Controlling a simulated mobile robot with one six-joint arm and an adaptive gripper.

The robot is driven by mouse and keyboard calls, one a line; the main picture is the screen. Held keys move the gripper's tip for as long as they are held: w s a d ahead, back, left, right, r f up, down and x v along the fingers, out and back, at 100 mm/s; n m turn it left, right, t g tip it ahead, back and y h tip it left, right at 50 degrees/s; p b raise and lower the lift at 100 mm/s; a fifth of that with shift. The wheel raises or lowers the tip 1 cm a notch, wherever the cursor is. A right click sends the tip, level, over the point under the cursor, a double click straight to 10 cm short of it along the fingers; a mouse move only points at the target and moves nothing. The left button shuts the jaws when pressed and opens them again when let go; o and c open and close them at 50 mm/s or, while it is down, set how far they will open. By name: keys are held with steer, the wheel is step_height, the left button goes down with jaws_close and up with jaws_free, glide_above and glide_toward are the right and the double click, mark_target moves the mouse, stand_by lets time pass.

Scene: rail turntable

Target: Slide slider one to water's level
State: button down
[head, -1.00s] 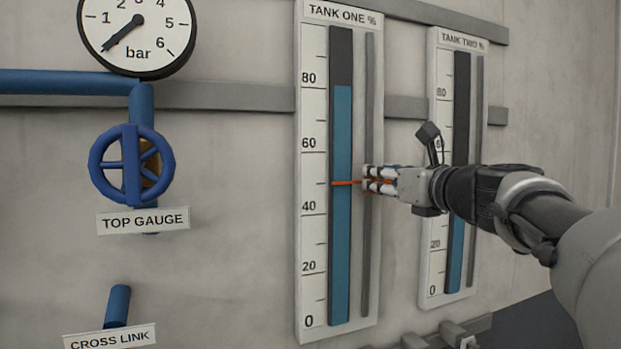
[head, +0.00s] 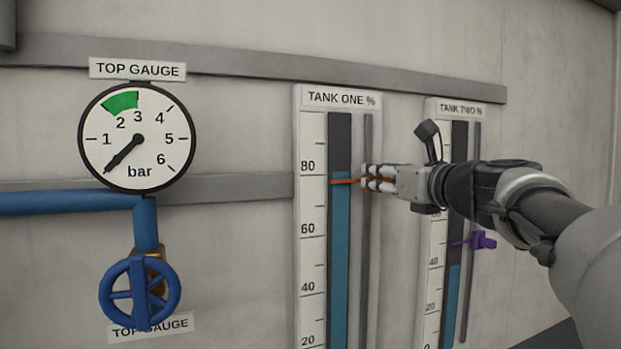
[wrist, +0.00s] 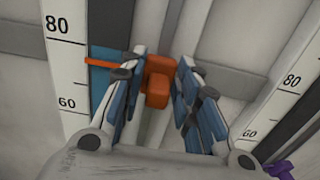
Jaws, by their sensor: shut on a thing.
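The tank one gauge (head: 312,255) is a white scale with a dark tube on the wall. Its blue water column (head: 340,260) tops out close to the 80 mark. Slider one is orange; its thin pointer (head: 345,181) lies across the tube a little below the water's top. In the wrist view the orange slider block (wrist: 158,82) sits between the fingers, and its pointer is also below the water's top edge. My gripper (head: 368,178) is shut on slider one, at the grey rail (head: 367,270) right of the tube. The fingers partly hide the block in the head view.
The tank two gauge (head: 432,290) stands to the right, with a purple slider (head: 482,240) on its rail just below my arm. A blue valve wheel (head: 140,292) and a round pressure gauge (head: 138,138) are at the left. The wall between is clear.

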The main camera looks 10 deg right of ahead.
step_height(320, 180, up, 2)
steer(key=shift+p, duration=0.45)
steer(key=shift+f, duration=0.1)
steer(key=c, duration=1.5)
jaws_free()
glide_toward(370, 117)
steer(key=w, duration=0.2)
steer(key=w+a, duration=0.1)
steer(key=w, duration=0.2)
steer(key=shift+w, duration=0.1)
